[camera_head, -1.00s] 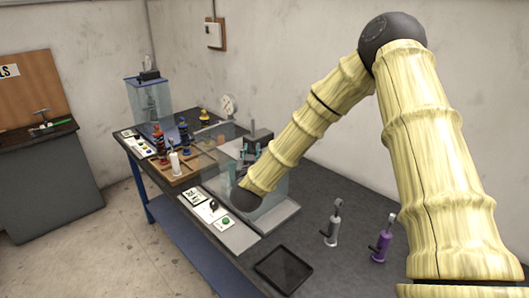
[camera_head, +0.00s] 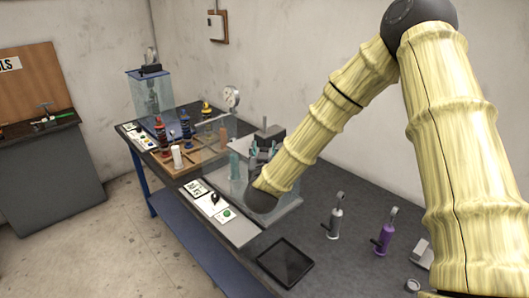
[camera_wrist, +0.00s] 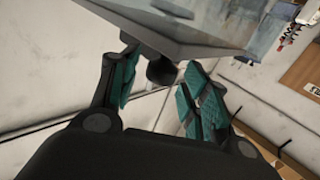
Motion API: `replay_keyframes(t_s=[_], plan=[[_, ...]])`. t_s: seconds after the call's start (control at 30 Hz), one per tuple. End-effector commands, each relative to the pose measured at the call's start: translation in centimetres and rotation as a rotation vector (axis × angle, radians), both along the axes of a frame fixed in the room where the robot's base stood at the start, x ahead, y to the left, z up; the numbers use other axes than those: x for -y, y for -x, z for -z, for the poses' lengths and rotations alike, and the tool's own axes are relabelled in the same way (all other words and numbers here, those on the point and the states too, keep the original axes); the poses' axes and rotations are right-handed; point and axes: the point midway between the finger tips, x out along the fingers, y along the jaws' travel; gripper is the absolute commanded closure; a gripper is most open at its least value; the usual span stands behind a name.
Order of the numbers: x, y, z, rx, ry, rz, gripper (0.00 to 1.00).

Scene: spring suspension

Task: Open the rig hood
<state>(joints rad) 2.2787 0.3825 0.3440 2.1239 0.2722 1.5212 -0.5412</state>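The rig with its clear hood (camera_head: 214,157) stands on the dark workbench in the middle of the head view. My arm covers part of it, and I cannot tell the hood's angle for sure. In the wrist view a grey-edged clear panel (camera_wrist: 190,28) crosses the top, with a dark round knob (camera_wrist: 160,72) under its edge. My gripper (camera_wrist: 156,76) has its two teal-padded fingers apart, one on each side of the knob. The right finger is close to the knob, and a gap shows at the left one. In the head view my gripper (camera_head: 259,153) is mostly hidden behind my wrist.
A control panel (camera_head: 212,205) with a green button lies in front of the rig. A black tray (camera_head: 286,263), a grey pump-like tool (camera_head: 334,221) and a purple one (camera_head: 384,236) are nearer. Shock absorbers (camera_head: 185,131) stand left on a wooden board. Another clear-cased rig (camera_head: 150,92) is behind.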

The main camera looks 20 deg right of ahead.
Motion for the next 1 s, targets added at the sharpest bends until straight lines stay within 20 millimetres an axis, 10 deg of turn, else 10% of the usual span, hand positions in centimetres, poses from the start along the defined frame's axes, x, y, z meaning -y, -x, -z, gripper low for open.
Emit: replay_keyframes(t_s=[0.43, 1.0], plan=[[-0.4, 0.9, 0.1, -0.002, -0.001, -0.001, 0.51], [-3.7, 9.6, 0.1, -0.002, 0.000, -0.001, 0.51]])
